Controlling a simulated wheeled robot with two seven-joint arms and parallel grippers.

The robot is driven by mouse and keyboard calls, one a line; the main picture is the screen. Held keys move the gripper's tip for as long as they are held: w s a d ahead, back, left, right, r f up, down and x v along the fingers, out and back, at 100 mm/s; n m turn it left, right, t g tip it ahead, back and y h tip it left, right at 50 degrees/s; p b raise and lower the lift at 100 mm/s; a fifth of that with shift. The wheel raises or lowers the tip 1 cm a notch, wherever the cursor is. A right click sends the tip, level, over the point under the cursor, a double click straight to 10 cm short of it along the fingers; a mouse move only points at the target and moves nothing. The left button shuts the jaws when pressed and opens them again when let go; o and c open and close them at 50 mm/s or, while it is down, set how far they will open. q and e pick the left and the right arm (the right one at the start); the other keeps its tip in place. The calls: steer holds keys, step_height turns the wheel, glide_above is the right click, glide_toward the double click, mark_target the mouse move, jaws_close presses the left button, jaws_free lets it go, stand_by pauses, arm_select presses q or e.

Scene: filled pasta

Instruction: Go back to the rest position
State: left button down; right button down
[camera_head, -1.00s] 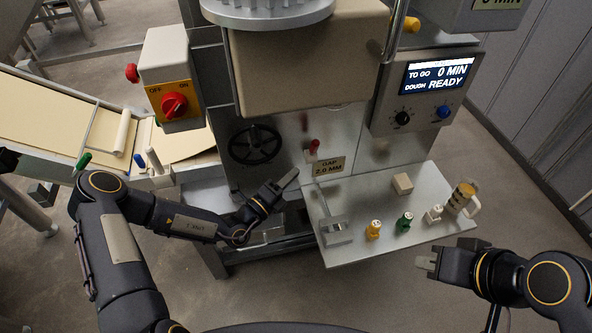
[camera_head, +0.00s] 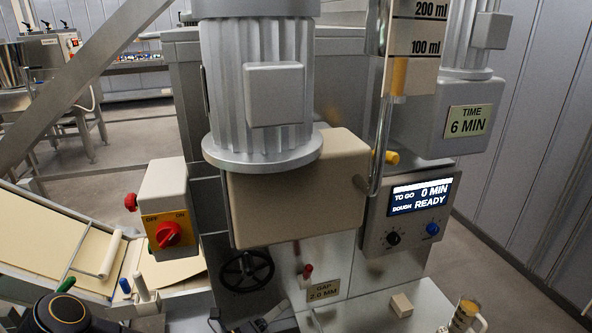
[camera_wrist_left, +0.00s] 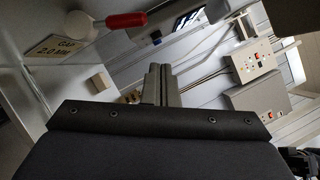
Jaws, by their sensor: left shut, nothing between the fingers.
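My left gripper (camera_head: 278,318) shows only in part at the bottom edge of the head view, in front of the machine's lower panel and below the black handwheel (camera_head: 247,270). In the left wrist view its two grey fingers (camera_wrist_left: 158,84) are together with nothing between them. A red-handled lever (camera_wrist_left: 112,21) and the gap sign (camera_wrist_left: 65,45) are ahead of it at the upper left of that view. A round joint of my left arm is at the lower left of the head view. My right gripper is not in view.
The pasta machine with its grey motor (camera_head: 258,85) fills the middle. A control box with a red switch (camera_head: 168,234) and a dough conveyor (camera_head: 50,240) stand left. The display box (camera_head: 415,205) is right. A beige block (camera_head: 401,305) and a jug (camera_head: 464,315) are on the shelf.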

arm_select(q)
steer(key=s+r+m+g, duration=1.15)
steer(key=s+m, duration=0.25)
steer(key=m, duration=0.8)
steer(key=s+a+r+m+t+y, duration=0.2)
steer(key=s+a+m+t+y, duration=0.2)
steer(key=s+a+m+y, duration=0.7)
steer(key=s+a+m, duration=0.3)
steer(key=a, duration=0.1)
steer(key=shift+a+r+y, duration=0.15)
steer(key=shift+a+y, duration=0.25)
stand_by(1.6)
